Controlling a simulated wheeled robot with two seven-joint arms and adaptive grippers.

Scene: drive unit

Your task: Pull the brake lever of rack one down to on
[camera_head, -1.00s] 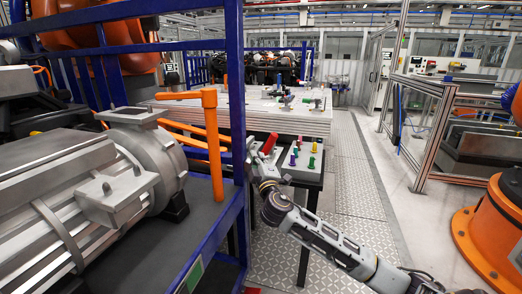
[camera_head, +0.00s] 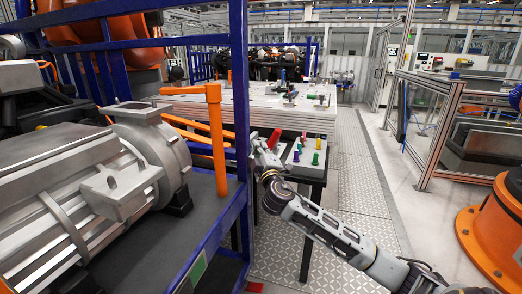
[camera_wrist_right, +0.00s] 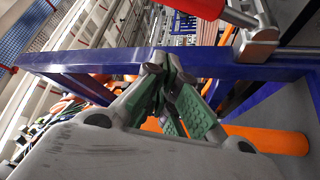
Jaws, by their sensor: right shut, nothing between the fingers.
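A lever with a red handle (camera_head: 273,138) sits beside the blue corner post of the near rack (camera_head: 240,95). In the right wrist view its red grip (camera_wrist_right: 205,7) and grey metal joint (camera_wrist_right: 262,40) show at the top right, by the blue beam. My right gripper (camera_head: 262,155) is just outside the post, close to the lever. In the right wrist view its green-padded fingers (camera_wrist_right: 166,66) are shut and empty, apart from the red grip. Whether they touch the blue beam behind them I cannot tell. My left gripper is out of view.
An orange T-shaped bar (camera_head: 215,140) stands inside the rack next to a grey motor (camera_head: 125,160). A small table with coloured pegs (camera_head: 308,155) stands behind my right gripper. An orange robot base (camera_head: 490,235) is at the right. The patterned walkway (camera_head: 355,190) is clear.

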